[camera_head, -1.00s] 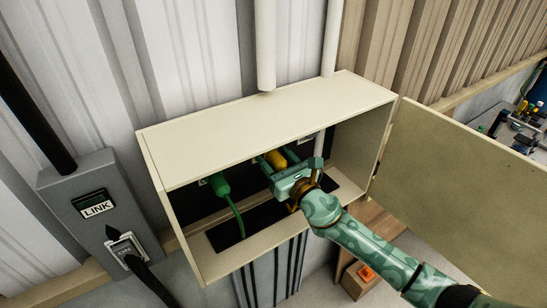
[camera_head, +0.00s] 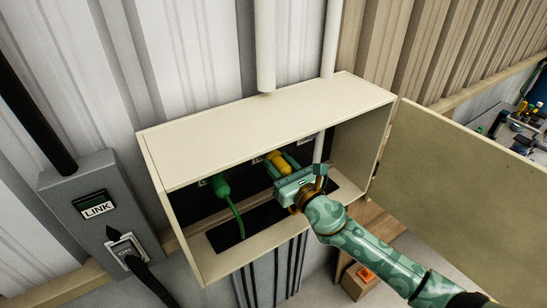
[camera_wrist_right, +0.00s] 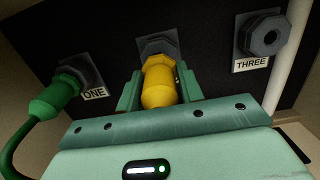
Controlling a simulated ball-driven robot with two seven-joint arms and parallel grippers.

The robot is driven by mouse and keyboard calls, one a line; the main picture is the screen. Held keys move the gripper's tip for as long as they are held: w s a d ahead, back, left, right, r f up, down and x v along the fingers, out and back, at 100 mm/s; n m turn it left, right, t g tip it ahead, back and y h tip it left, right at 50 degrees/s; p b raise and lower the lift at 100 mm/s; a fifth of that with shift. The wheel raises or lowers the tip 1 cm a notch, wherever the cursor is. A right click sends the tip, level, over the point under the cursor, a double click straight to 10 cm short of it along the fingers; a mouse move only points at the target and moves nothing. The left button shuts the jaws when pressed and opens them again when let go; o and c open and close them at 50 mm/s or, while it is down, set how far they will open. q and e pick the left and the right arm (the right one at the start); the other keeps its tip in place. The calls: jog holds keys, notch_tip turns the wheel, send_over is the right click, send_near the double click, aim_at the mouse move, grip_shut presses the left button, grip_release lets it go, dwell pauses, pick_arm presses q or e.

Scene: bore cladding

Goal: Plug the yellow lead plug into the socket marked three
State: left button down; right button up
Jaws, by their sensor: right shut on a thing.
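The yellow lead plug (camera_head: 281,161) is inside the open cabinet, held by my right gripper (camera_head: 286,171). In the right wrist view the yellow plug (camera_wrist_right: 158,82) sits between the two green fingers, in line with the middle hexagonal socket (camera_wrist_right: 158,45). I cannot tell whether its tip is still in that socket; the middle label is hidden. The socket marked three (camera_wrist_right: 263,36) is empty, to the right of the plug, with its label below it. My left gripper is not in view.
A green plug (camera_head: 220,186) with its cable is in the socket marked one, at left. The cabinet's top (camera_head: 265,125) and side walls surround my right gripper. The open door (camera_head: 465,180) is at right. A grey LINK switch box (camera_head: 95,215) is on the left.

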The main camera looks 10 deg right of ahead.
jog(key=shift+v, duration=1.8)
jog(key=v, duration=0.6)
jog(key=shift+s+r, duration=0.3)
jog(key=shift+r, duration=0.05)
jog(key=shift+w+d, duration=0.1)
jog(key=w+d+b, duration=0.2)
jog(key=d+b, duration=0.2)
jog(key=d, duration=0.3)
jog(key=w+d+b, duration=0.3)
jog(key=d+b, duration=0.1)
jog(key=d, duration=0.3)
jog(key=shift+d+r, duration=0.2)
jog(key=shift+d, duration=0.05)
jog(key=shift+w, duration=0.15)
